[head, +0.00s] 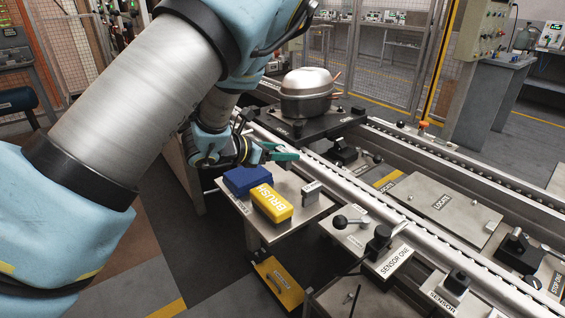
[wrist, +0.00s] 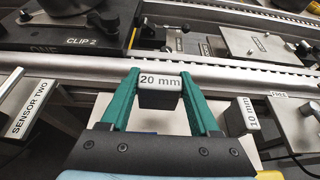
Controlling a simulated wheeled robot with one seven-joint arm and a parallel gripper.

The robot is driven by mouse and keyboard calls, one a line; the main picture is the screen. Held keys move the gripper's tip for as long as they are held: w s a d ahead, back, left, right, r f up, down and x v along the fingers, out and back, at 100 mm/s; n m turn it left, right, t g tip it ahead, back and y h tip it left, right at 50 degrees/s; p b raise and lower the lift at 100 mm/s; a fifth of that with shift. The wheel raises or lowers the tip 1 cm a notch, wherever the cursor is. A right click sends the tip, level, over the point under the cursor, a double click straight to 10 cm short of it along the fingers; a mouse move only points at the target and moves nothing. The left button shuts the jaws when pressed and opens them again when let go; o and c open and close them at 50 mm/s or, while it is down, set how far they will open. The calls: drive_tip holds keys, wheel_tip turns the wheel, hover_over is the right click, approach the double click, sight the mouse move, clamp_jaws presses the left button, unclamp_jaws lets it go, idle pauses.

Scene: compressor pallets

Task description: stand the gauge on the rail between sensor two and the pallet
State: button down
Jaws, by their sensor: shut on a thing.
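My gripper (wrist: 161,88) has green fingers shut on a dark block with a white top marked 20 mm, the gauge (wrist: 160,98). In the wrist view the gauge hangs at the near edge of the silver rail (wrist: 235,78); its height above it is unclear. The sensor two plate (wrist: 27,122) is left of my gripper. The dark pallet (wrist: 75,48), with a CLIP 2 label, lies beyond the rail at upper left. In the head view my gripper (head: 283,152) is beside the rail (head: 330,178), near the pallet (head: 312,124) carrying a silver compressor (head: 306,92).
A second block (wrist: 240,118), marked 10 mm, stands on the side table (head: 312,207), right of my gripper. The sensor one plate (head: 393,262) and a LOCATE plate (head: 440,203) lie further right.

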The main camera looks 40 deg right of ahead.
sight(280, 163)
drive_tip(key=shift+f, duration=1.6)
drive_tip(key=shift+f, duration=0.1)
drive_tip(key=shift+c, duration=0.6)
unclamp_jaws()
drive_tip(key=shift+w+a+r, duration=0.1)
drive_tip(key=shift+a+r, duration=0.1)
drive_tip(key=shift+a, duration=0.2)
drive_tip(key=b+v, duration=0.2)
drive_tip(key=v, duration=0.9)
drive_tip(key=shift+a, duration=0.15)
